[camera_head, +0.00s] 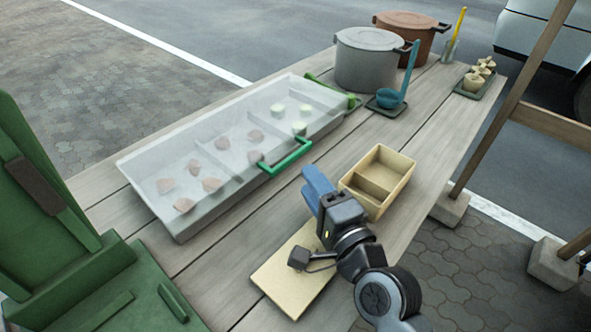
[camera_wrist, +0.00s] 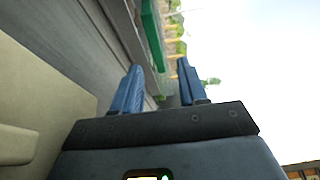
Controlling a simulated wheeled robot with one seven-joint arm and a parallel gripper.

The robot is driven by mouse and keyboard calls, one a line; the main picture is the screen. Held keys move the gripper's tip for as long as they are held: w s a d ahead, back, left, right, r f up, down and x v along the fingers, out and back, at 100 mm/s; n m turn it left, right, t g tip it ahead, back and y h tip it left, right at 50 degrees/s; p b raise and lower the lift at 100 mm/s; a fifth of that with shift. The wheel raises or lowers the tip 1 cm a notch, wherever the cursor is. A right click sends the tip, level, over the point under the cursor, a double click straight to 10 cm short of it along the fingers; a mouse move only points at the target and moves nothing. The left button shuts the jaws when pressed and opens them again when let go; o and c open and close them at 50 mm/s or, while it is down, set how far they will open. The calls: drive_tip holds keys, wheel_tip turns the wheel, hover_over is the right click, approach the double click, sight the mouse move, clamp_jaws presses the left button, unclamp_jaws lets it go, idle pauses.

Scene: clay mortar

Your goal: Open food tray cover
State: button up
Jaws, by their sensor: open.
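The food tray (camera_head: 187,229) is a long grey tray on the wooden table. Its clear cover (camera_head: 225,125) lies over it, with pinkish and pale green pieces showing through. A green handle (camera_head: 287,157) sticks out from the cover's near long side. My gripper (camera_head: 314,178) is to the right of the handle, near it but apart. The green handle also shows in the wrist view (camera_wrist: 152,35), ahead of my fingers and to the left. My gripper in the wrist view (camera_wrist: 160,88) has its two blue fingers apart with nothing between them.
A wooden box (camera_head: 398,168) stands close to the right of my gripper. A cutting board (camera_head: 285,275) lies below my arm. A grey pot (camera_head: 365,62), a brown pot (camera_head: 425,22) and a blue ladle (camera_head: 408,75) are at the far end. A green chair-like object (camera_head: 60,190) stands at left.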

sight(293, 161)
drive_tip(key=x, duration=0.2)
drive_tip(key=p+x, duration=0.1)
drive_tip(key=x, duration=0.4)
drive_tip(key=shift+w+a+f, duration=0.1)
drive_tip(key=shift+w+f, duration=0.1)
drive_tip(key=shift+f, duration=0.1)
drive_tip(key=shift+c, duration=0.3)
clamp_jaws()
